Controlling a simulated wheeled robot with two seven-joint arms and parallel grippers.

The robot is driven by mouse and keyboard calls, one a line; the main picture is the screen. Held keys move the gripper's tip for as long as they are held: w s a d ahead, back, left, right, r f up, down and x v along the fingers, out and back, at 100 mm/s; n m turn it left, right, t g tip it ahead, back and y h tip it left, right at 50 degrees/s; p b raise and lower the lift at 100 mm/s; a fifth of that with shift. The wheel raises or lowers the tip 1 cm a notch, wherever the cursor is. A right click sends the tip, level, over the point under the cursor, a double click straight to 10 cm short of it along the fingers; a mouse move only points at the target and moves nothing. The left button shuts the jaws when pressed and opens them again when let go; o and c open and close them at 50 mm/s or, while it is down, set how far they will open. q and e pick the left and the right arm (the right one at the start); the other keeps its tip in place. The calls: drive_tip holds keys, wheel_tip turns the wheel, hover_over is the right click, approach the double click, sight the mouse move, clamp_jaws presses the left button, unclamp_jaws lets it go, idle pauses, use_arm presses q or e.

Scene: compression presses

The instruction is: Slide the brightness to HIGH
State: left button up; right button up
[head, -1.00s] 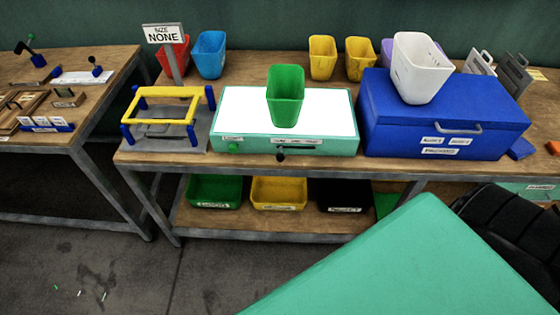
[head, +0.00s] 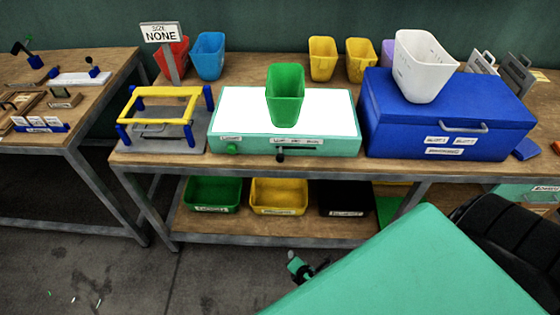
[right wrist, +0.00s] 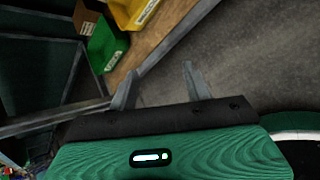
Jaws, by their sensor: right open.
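The teal light box (head: 340,143) stands on the middle table with its white top lit. Its front has a dark slot under a small label strip (head: 295,141). The black slider knob (head: 281,156) sits near the slot's left end. A green round knob (head: 232,148) is further left on the front. My right gripper, partly hidden, appears low in the head view (head: 307,272), below and in front of the shelf, well away from the slider. In the right wrist view its fingers (right wrist: 160,75) are apart and empty over the floor. My left gripper is not seen.
A green bin (head: 285,95) stands on the light box. A blue chest (head: 440,115) with a white bin (head: 424,65) on top is to the right, a yellow-blue frame (head: 160,115) to the left. Bins fill the lower shelf (head: 280,225). The table's front edge is clear.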

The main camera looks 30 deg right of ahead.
drive_tip(key=w+r+n+t+h+b, duration=0.1)
drive_tip(key=w+r+n+t, duration=0.35)
drive_tip(key=r, duration=0.75)
drive_tip(key=n+t+h+b, duration=0.1)
drive_tip(key=n+t+h, duration=0.25)
drive_tip(key=n, duration=0.35)
approach(281, 161)
drive_tip(key=shift+y, duration=0.25)
drive_tip(key=p+x, duration=0.2)
drive_tip(key=x, duration=0.8)
drive_tip(key=shift+w+d, duration=0.2)
drive_tip(key=shift+w, duration=0.15)
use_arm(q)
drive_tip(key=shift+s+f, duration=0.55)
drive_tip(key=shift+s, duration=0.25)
use_arm(e)
drive_tip(key=shift+w+d, duration=0.2)
drive_tip(key=shift+w, duration=0.25)
